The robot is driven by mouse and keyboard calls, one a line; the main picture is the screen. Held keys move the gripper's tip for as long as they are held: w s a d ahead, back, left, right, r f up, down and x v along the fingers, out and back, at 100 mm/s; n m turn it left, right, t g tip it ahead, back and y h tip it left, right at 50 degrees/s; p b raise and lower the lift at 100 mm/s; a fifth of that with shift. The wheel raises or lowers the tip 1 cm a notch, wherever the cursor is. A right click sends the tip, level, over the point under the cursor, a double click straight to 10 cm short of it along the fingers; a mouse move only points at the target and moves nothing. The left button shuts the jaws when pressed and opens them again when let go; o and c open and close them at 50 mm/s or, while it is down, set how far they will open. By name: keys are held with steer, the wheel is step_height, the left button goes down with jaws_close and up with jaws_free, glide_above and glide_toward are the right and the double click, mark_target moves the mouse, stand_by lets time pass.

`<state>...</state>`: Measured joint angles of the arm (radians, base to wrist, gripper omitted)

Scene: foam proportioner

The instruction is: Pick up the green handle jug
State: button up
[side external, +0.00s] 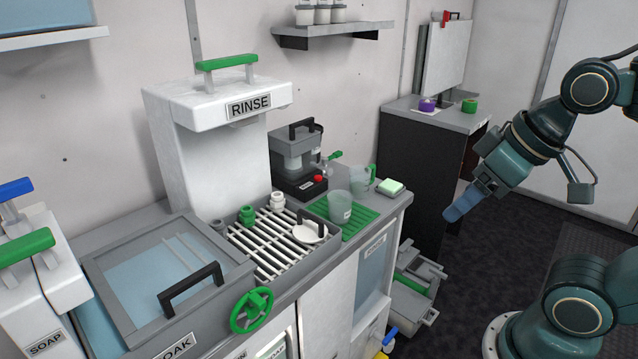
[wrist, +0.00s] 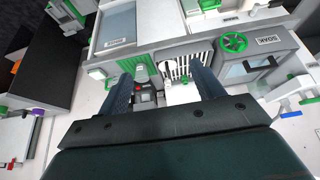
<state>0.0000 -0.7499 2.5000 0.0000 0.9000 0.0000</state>
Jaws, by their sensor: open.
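The green handle jug (side external: 360,181) is a translucent jug with a green handle on its right side. In the side view it stands upright on the counter, behind a clear cup (side external: 340,206) on the green ribbed mat (side external: 359,223). My gripper (side external: 463,203) is in the air right of the counter, apart from the jug, its fingers pointing down and left. In the wrist view its two dark fingers (wrist: 163,88) are spread with nothing held between them. A small translucent vessel shows between the fingers there, but I cannot tell which one.
Beside the jug are a coffee-maker-like machine (side external: 298,160) and a pale green sponge (side external: 390,187). Left are a slatted drain rack (side external: 275,243), the RINSE unit (side external: 215,140) and the SOAK basin (side external: 160,280). A dark cabinet (side external: 415,170) stands behind. Air between gripper and counter is clear.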

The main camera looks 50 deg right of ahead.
steer(key=c, duration=0.5)
steer(key=shift+w, duration=0.1)
steer(key=w+d+n+y, duration=0.1)
steer(key=w+d+n, duration=0.15)
steer(key=w, duration=1.35)
steer(key=w+d+f+n+t+y, duration=0.15)
steer(key=w+d+f, duration=0.25)
steer(key=w+d, duration=0.6)
steer(key=w+d+f+t, duration=0.1)
steer(key=d+f+t, duration=0.1)
steer(key=d+f, duration=0.3)
steer(key=w+d+f+m+t, duration=0.1)
steer(key=w+d+f+t, duration=0.1)
steer(key=d+f, duration=0.4)
steer(key=w+d+f+t, duration=0.2)
steer(key=d+f, duration=0.4)
steer(key=d, duration=0.5)
steer(key=shift+w+d+m, duration=0.25)
steer(key=shift+m, duration=0.05)
steer(key=shift+s+d+f, duration=0.15)
steer(key=shift+d+f, duration=0.15)
steer(key=shift+d, duration=0.1)
steer(key=shift+w+a+f, duration=0.1)
steer(key=shift+w+f, duration=0.1)
steer(key=shift+w, duration=0.4)
